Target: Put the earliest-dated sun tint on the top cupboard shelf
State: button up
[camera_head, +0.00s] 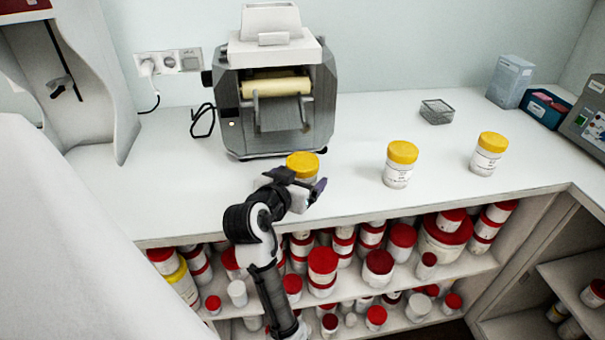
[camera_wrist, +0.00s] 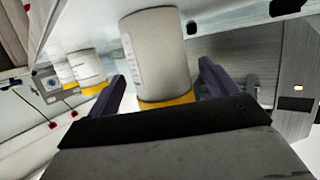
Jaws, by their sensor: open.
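Three white jars with yellow lids stand on the white counter. The left jar (camera_head: 302,165) is in front of the mill, partly hidden behind my gripper (camera_head: 304,186). The middle jar (camera_head: 399,164) and the right jar (camera_head: 488,153) stand apart to the right. Their labels are too small to read. In the wrist view, which looks upside down, the left jar (camera_wrist: 160,55) is between the open fingers of my gripper (camera_wrist: 165,85), with a gap at the fingers. The other two jars show at the left of that view. I cannot make out a top cupboard shelf.
The grey roller mill (camera_head: 275,90) stands close behind the left jar. Shelves under the counter (camera_head: 400,275) hold many red-lidded jars. The counter between the yellow-lidded jars is clear.

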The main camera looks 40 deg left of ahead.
jog(key=shift+x, duration=1.2)
jog(key=c, duration=1.2)
jog(key=shift+r, duration=0.1)
jog(key=shift+c, duration=0.5)
